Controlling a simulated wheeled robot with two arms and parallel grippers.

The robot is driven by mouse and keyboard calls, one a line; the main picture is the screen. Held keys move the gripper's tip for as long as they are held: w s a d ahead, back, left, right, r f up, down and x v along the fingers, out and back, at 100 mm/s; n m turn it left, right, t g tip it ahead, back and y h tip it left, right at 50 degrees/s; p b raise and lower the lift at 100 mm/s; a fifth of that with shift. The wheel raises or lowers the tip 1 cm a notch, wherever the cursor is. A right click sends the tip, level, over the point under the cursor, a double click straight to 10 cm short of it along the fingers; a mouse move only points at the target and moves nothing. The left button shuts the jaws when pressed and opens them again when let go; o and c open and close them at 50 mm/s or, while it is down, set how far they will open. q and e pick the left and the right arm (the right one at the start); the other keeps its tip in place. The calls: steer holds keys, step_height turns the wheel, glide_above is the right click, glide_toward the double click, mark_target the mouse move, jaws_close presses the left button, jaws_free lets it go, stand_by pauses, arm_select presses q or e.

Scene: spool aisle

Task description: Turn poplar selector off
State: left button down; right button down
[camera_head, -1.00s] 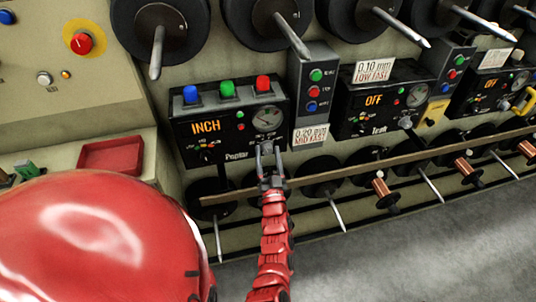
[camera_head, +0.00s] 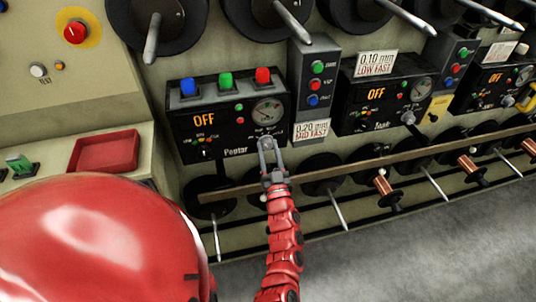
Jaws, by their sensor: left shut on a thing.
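The Poplar panel (camera_head: 229,118) is a black control box with blue, green and red buttons on top and a round gauge. Its display (camera_head: 204,119) reads OFF in orange. My left gripper (camera_head: 267,147) is at the lower right of this panel, below the gauge, with its two fingers around the selector knob there. It is shut on the knob, which the fingers mostly hide. The red arm of this gripper comes up from the bottom of the view. My right gripper is not in view.
A grey button box (camera_head: 315,75) stands just right of the panel. A second black panel (camera_head: 382,97) also reads OFF. A long rail (camera_head: 410,156) runs below with copper spools (camera_head: 383,186). Large black spools with spindles stick out above. A red tray (camera_head: 106,153) is at left.

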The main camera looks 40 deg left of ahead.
arm_select(q)
steer(key=n+b, duration=0.1)
steer(key=n+g+y+b, duration=0.1)
steer(key=n, duration=0.1)
steer(key=shift+f+g, duration=0.2)
steer(key=shift+g, duration=0.1)
steer(key=shift+w+d+r+n+g+y+b, duration=0.1)
steer(key=shift+n+g+y+b, duration=0.5)
steer(key=shift+n, duration=1.1)
steer(key=shift+c, duration=1.9)
jaws_free()
steer(key=shift+r, duration=0.1)
steer(key=v, duration=1.7)
steer(key=shift+d+b, duration=0.25)
steer(key=shift+b, duration=0.15)
steer(key=shift+r, duration=0.1)
